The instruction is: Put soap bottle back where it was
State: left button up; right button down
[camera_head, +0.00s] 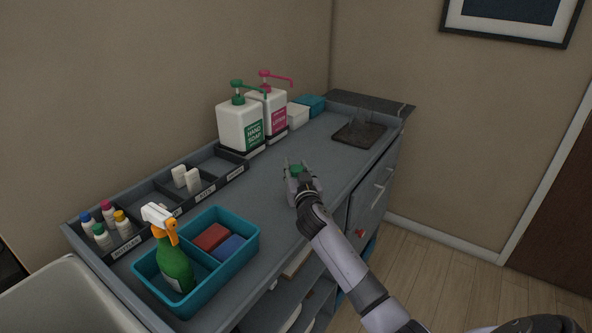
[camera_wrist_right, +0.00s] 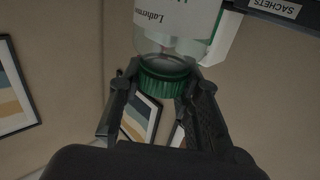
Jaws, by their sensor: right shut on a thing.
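My right gripper (camera_head: 301,172) is shut over the grey counter, right of the pump dispensers. In the right wrist view its fingers (camera_wrist_right: 160,95) close around the ribbed green cap of a clear soap bottle (camera_wrist_right: 172,48) with a white label that reads in part "Latherm". In the head view only the bottle's green cap (camera_head: 297,169) shows; the gripper hides the rest. I cannot tell whether the bottle touches the counter. A white hand soap dispenser (camera_head: 241,127) with a green pump stands at the back, next to a pink-pump dispenser (camera_head: 270,108). My left gripper is not in view.
A dark divided organizer (camera_head: 150,189) along the wall holds small bottles and white boxes. A teal caddy (camera_head: 250,244) at the front holds a green spray bottle (camera_head: 172,260) and sponges. A dark tray (camera_head: 358,134) lies at the right. The counter's middle is clear.

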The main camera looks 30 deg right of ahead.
jog(key=shift+a+f, duration=0.1)
jog(key=shift+f, duration=0.05)
jog(key=c, duration=1.5)
grip_release()
jog(key=shift+c, duration=0.2)
jog(key=o, duration=0.4)
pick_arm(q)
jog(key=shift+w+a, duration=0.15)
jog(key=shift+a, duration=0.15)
pick_arm(e)
jog(key=shift+s+a, duration=0.1)
jog(key=shift+s, duration=0.15)
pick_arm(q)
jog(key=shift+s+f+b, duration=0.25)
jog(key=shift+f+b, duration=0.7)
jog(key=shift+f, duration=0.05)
pick_arm(e)
jog(key=v, duration=1.1)
jog(key=shift+s, duration=0.25)
